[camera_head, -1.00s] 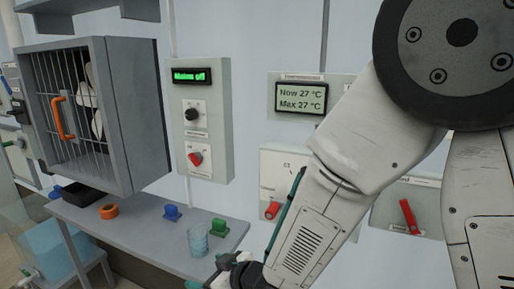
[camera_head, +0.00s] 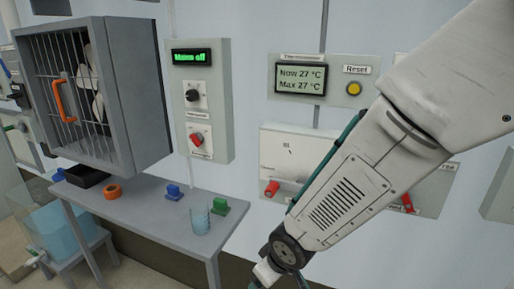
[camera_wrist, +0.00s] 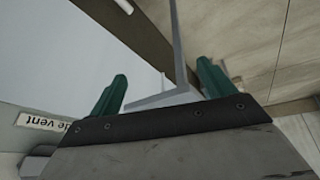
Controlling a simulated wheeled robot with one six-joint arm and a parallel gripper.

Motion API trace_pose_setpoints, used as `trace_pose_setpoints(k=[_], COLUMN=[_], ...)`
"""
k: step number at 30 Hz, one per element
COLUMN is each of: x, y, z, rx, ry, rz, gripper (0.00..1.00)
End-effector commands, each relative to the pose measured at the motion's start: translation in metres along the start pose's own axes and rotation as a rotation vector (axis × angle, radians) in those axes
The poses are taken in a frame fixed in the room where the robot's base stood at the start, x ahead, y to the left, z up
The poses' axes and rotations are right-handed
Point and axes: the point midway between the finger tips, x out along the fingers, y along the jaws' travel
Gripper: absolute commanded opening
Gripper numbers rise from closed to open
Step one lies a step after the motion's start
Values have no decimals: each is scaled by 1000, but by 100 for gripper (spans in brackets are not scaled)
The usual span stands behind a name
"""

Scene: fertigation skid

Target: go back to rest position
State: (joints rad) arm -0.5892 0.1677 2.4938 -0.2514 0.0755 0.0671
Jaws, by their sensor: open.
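My gripper shows in the wrist view (camera_wrist: 160,95), with its two green fingers spread apart and nothing between them. In the head view my pale arm comes in from the upper right and reaches down to the bottom edge, in front of the wall panels. The gripper end is mostly cut off there by the bottom edge. It hangs to the right of the grey shelf table (camera_head: 140,218), apart from it.
A barred cabinet (camera_head: 125,95) stands at left.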

Motion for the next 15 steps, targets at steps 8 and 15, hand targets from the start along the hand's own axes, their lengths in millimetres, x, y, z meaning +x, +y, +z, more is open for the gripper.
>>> trace_pose_setpoints(k=[8, 15], x=[-130, -232], y=[61, 64], z=[90, 153], rx=[287, 526], ry=[-348, -468], rz=[67, 38], gripper=[82, 82])
